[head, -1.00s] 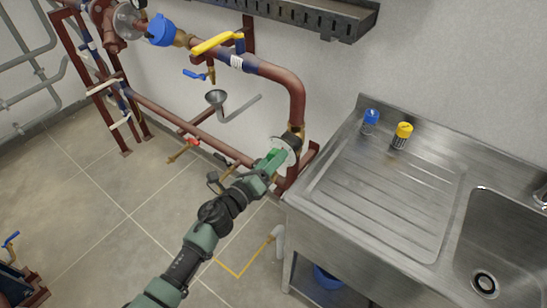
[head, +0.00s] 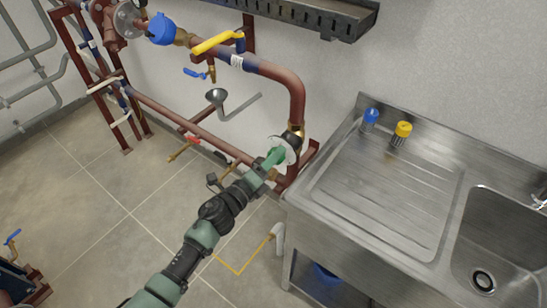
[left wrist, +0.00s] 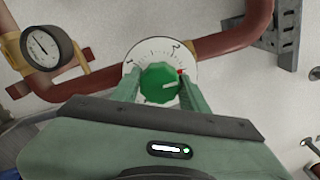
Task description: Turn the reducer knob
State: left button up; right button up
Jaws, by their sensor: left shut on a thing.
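In the head view the left gripper (head: 268,164) reaches the white dial plate (head: 289,150) on the pipe beside the sink unit, and the knob is mostly hidden there. My right gripper is not in view.
A pressure gauge (left wrist: 44,46) is left of the dial. Red-brown pipes (head: 279,76) run along the wall, with a yellow valve handle (head: 216,43). Open floor lies left.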

pick_arm(q)
jog(key=o, duration=1.4)
jog(key=shift+s, duration=0.15)
jog(key=v, duration=0.7)
jog(key=shift+s+a, duration=0.2)
jog(key=shift+a, duration=0.05)
jog(key=s+a+f+n+g+y, duration=0.1)
jog(key=a+f+n+y, duration=0.3)
jog(key=f, duration=0.5)
jog(key=s+a+f+n+g+y, duration=0.15)
jog(key=a+f+n, duration=0.3)
jog(key=f, duration=0.45)
jog(key=s+a+f+n+g+y, duration=0.4)
jog(key=s+f+n, duration=0.5)
jog(key=f, duration=0.6)
jog(key=s+a+f+n+g, duration=0.2)
jog(key=s+f, duration=0.3)
jog(key=s, duration=0.7)
jog(key=s+a+f+n+g, duration=0.2)
jog(key=s+f+n, duration=0.3)
jog(key=s, duration=0.6)
jog(key=s+a+f+n+g+y, duration=0.1)
jog(key=s+f, duration=0.5)
jog(key=s, duration=0.6)
jog(key=shift+s+a+f+n+g, duration=0.1)
jog(key=shift+s+a+n+g, duration=0.2)
jog(key=shift+n+g, duration=0.35)
jog(key=shift+s+a+f+n+g, duration=0.1)
jog(key=shift+a+n+g, duration=0.3)
jog(key=shift+n, duration=0.3)
